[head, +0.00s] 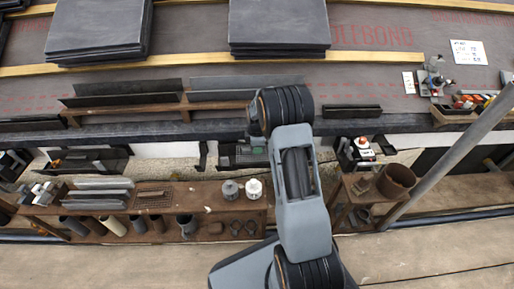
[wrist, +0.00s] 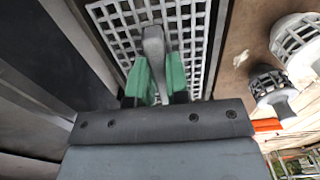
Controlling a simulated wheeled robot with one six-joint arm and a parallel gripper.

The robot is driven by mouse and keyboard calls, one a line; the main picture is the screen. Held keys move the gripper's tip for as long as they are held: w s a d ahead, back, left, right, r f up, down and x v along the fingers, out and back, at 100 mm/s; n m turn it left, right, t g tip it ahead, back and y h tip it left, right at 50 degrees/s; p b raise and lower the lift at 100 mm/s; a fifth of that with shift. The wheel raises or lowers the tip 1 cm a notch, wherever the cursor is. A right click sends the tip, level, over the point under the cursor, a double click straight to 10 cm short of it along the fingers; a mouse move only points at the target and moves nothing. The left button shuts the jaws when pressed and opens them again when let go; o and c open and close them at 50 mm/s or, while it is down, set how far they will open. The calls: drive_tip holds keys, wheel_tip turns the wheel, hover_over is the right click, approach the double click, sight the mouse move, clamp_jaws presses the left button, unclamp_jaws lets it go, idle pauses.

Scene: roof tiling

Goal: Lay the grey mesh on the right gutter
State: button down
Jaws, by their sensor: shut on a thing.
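In the wrist view, my gripper (wrist: 158,85) has green pads closed on a grey upright grip (wrist: 153,45). The grip stands in front of the pale grey mesh (wrist: 190,22), a grid of square holes, and appears to belong to it. The mesh is close against a brown board; whether it touches the board cannot be told. In the head view my arm hides the gripper and the held mesh. Dark troughs (head: 85,160) and (head: 243,156) hang below the roof edge; which one is the right gutter is unclear.
Two basket-like strainers (wrist: 298,42) stand right of the mesh in the wrist view. A brown shelf (head: 215,222) holds pipes, strainers and brackets below the roof. Slate stacks (head: 97,27) lie on the roof. A grey pole (head: 450,155) slants across the right.

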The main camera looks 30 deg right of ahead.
idle(0.3)
drive_tip(key=c, duration=1)
unclamp_jaws()
drive_tip(key=shift+o, duration=0.3)
drive_tip(key=o, duration=0.3)
drive_tip(key=shift+r+p, duration=3.5)
drive_tip(key=shift+r, duration=1)
